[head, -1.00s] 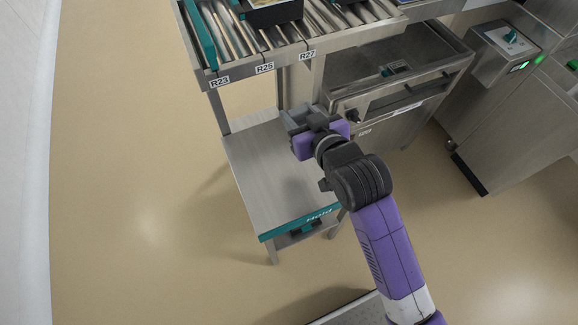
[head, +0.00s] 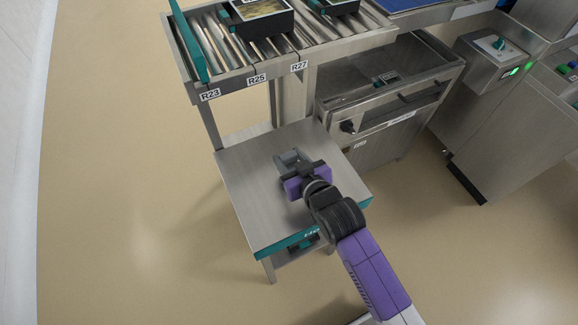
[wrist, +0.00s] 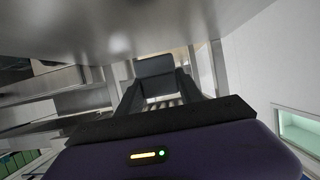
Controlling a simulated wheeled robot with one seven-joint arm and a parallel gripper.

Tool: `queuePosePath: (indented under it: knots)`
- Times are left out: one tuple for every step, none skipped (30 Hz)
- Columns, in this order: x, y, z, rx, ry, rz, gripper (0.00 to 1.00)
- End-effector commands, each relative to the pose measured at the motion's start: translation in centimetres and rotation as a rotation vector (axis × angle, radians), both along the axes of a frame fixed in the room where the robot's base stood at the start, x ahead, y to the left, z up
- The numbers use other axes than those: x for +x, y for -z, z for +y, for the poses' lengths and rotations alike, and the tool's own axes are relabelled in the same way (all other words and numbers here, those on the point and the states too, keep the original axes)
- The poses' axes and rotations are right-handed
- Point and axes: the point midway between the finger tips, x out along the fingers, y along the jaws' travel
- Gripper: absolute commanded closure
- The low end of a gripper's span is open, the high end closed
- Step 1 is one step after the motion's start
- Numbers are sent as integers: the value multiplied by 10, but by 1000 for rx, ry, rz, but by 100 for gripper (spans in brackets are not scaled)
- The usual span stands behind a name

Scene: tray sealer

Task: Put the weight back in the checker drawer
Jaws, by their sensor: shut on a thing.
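My gripper (head: 288,161) is over the small steel table with the teal front edge (head: 290,244). It is shut on a dark grey block (wrist: 155,68), apparently the weight, which sits between the fingertips in the wrist view. The weight's underside and its gap to the tabletop cannot be judged. A steel cabinet (head: 375,140) with a black knob stands behind and to the right of the table. Its top has an open, shallow recess with a small dark and teal item (head: 385,79) inside. I cannot tell for certain which part is the checker drawer.
A roller conveyor (head: 225,50) marked R23, R25 and R27 runs above the table's back. It carries black trays (head: 262,14). A control box (head: 492,55) with a green light stands at right. The floor on the left is clear.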

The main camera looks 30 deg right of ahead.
Motion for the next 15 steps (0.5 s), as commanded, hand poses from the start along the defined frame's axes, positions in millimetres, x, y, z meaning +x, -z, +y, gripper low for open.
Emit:
queuePosePath:
  knots:
    - [0, 3, 0, 0, 0, 0, 100]
    - [0, 5, 0, 0, 0, 0, 100]
    - [0, 9, 0, 0, 0, 0, 100]
    - [0, 14, 0, 0, 0, 1, 100]
    - [0, 19, 0, 0, 0, 2, 100]
    - [0, 24, 0, 0, 0, 1, 100]
    - [0, 29, 0, 0, 0, 2, 100]
    - [0, 32, 0, 0, 0, 1, 100]
    - [0, 36, 0, 0, 0, 0, 100]
    - [0, 38, 0, 0, 0, 0, 100]
    - [0, 39, 0, 0, 0, 0, 100]
    - [0, 40, 0, 0, 0, -1, 100]
    - [0, 40, 0, 0, 0, -1, 100]
    - [0, 40, 0, 0, 0, -2, 100]
    - [0, 39, 0, 0, 0, -2, 100]
